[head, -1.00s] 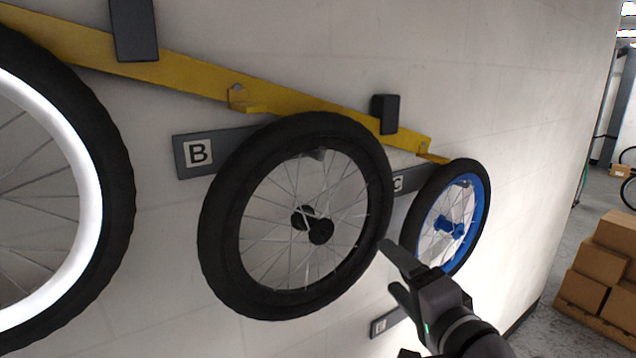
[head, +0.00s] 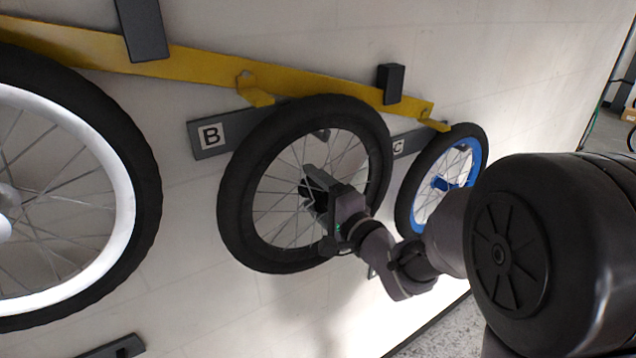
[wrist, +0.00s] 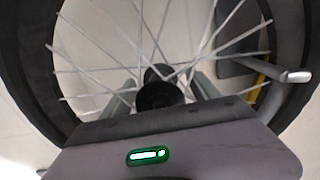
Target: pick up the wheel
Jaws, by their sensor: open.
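Three wheels hang on the wall. The middle one is a black wheel (head: 240,215) with a black rim, thin spokes and a dark hub, beside the plate marked B. My gripper (head: 312,190) is in front of this wheel at its hub, with its fingers open. In the wrist view the black hub (wrist: 160,92) shows just beyond the gripper body, with spokes around it. A white-rimmed wheel (head: 122,190) is at the left and a blue-rimmed wheel (head: 476,150) at the right.
A yellow rail (head: 195,65) with hooks runs along the wall above the wheels. Dark plates marked B (head: 212,136) and C (head: 399,147) are on the wall. A dark bracket (head: 115,347) is low at the left. Grey floor (head: 440,328) shows at lower right.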

